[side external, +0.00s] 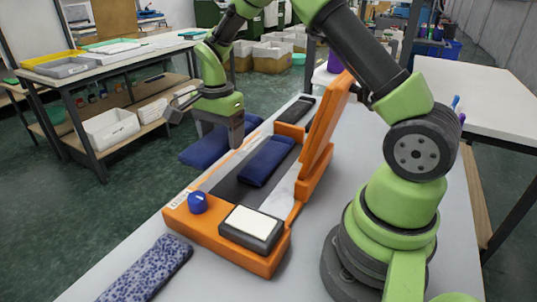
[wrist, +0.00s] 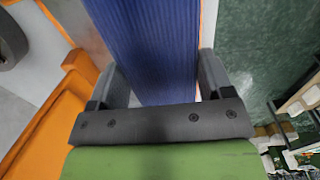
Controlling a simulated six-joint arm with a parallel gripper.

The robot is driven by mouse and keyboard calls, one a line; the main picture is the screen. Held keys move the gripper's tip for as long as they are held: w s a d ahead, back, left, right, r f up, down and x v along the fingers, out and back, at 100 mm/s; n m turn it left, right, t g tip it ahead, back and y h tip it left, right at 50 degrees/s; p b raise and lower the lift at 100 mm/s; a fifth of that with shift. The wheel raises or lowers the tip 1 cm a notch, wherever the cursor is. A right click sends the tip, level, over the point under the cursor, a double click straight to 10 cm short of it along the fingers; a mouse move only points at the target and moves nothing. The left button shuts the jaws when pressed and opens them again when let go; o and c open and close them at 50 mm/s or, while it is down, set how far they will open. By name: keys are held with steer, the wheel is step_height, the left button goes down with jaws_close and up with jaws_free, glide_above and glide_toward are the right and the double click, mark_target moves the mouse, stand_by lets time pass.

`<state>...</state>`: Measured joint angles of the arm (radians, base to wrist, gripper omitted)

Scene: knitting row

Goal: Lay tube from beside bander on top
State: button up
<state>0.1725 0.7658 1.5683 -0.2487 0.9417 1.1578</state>
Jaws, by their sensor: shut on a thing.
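My gripper (side external: 236,140) is shut on a navy blue tube (side external: 205,147), held at the left long side of the orange bander (side external: 190,224). In the wrist view the ribbed blue tube (wrist: 150,40) runs between both fingers of my gripper (wrist: 162,78). The bander's orange lid (side external: 328,120) stands open, tilted to the right. Another dark blue tube (side external: 267,161) lies along the grey bed of the bander. A speckled blue tube (side external: 148,268) lies on the table at the front left. Whether the held tube touches the bander is unclear.
The bander has a blue knob (side external: 198,203) and a grey-edged white pad (side external: 252,224) at its front. A dark object (side external: 298,109) lies on the grey table (side external: 215,280) behind it. The table's left edge drops to green floor. My arm's base stands at right.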

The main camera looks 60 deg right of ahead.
steer(key=r, duration=0.1)
glide_above(266, 157)
step_height(266, 157, down, 9)
steer(key=shift+d+f, duration=0.1)
steer(key=shift+f, duration=0.35)
steer(key=o, duration=0.9)
steer(key=shift+f, duration=0.1)
